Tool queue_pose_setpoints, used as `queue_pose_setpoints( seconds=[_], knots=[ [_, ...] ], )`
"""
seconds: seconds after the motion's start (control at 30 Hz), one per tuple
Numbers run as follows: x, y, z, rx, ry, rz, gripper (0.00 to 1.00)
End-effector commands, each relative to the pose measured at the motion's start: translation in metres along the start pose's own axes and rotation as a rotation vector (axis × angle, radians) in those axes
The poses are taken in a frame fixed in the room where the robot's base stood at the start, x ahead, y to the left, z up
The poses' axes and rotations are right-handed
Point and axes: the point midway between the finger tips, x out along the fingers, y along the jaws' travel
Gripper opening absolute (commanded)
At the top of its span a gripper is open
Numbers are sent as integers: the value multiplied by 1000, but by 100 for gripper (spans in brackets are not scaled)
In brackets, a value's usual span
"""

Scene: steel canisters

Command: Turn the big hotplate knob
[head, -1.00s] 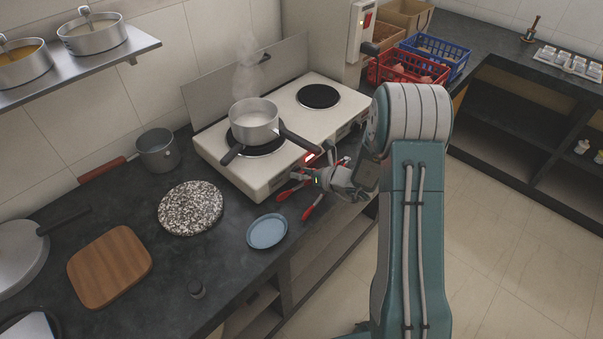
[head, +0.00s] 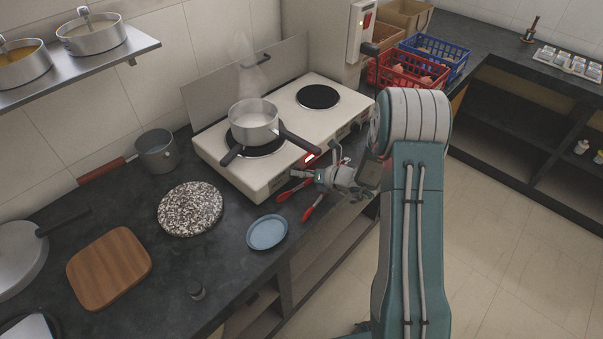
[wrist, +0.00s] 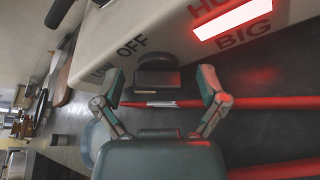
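The big hotplate knob (wrist: 158,64) is black with a raised grip bar, and it shows in the wrist view on the hotplate's front panel. "OFF" and "BIG" are printed near it, and a red lamp (wrist: 232,18) glows. My gripper (wrist: 162,76) is open, one finger on each side of the knob, with a visible gap on both sides. In the head view my gripper (head: 316,164) is at the front of the white hotplate (head: 340,102); I cannot make out the knob there.
A steaming saucepan (head: 254,121) stands on the left burner, its handle pointing towards my arm. Red-handled utensils (head: 313,207) lie below my gripper; red bars (wrist: 275,104) cross behind it in the wrist view. A blue plate (head: 267,232) lies on the counter nearby.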

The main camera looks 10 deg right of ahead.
Motion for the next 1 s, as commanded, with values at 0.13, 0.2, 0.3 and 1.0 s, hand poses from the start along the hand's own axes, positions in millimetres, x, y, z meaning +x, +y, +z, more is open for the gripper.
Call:
queue_pose_setpoints(
  seconds=[0.13, 0.2, 0.3, 1.0],
  knots=[
    [-1, 0, -2, 2, 2, -1, 97],
    [-4, 0, -2, 3, 2, -1, 97],
    [-13, -1, -1, 3, 1, -2, 97],
    [-78, -1, 0, 0, 2, 0, 97]
  ],
)
